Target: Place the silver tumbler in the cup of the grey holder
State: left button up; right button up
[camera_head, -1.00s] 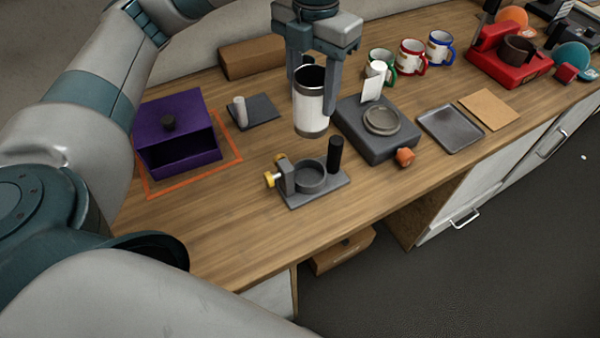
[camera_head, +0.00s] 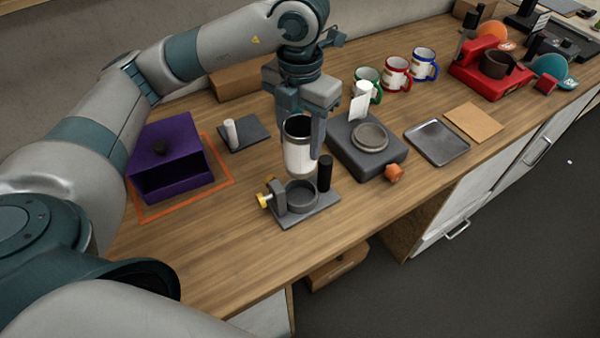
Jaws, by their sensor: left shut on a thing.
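The silver tumbler (camera_head: 299,154) is upright, with a white band around its body and a dark open top. My left gripper (camera_head: 301,138) is shut on it from above, one finger on each side. The grey holder (camera_head: 308,207) stands on the counter with a round cup (camera_head: 301,194), a black post on the right and a yellow knob on the left. The tumbler's base is just above and slightly behind the cup in the picture; whether it touches the rim I cannot tell. My right gripper is not in view.
A grey scale-like device (camera_head: 366,151) with an orange knob stands close right of the tumbler. A purple box (camera_head: 170,150) sits left inside an orange outline. Several mugs (camera_head: 397,75) stand behind. Bare counter lies in front left.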

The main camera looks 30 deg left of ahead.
aim_at(300, 165)
pick_arm(q)
notch_tip(300, 165, down, 8)
jog(key=shift+s+r+p, duration=0.1)
jog(key=shift+r+p, duration=0.15)
jog(key=shift+p, duration=0.95)
jog(key=shift+f, duration=0.4)
notch_tip(300, 165, down, 4)
jog(key=shift+r+p, duration=0.1)
jog(key=shift+p, duration=0.7)
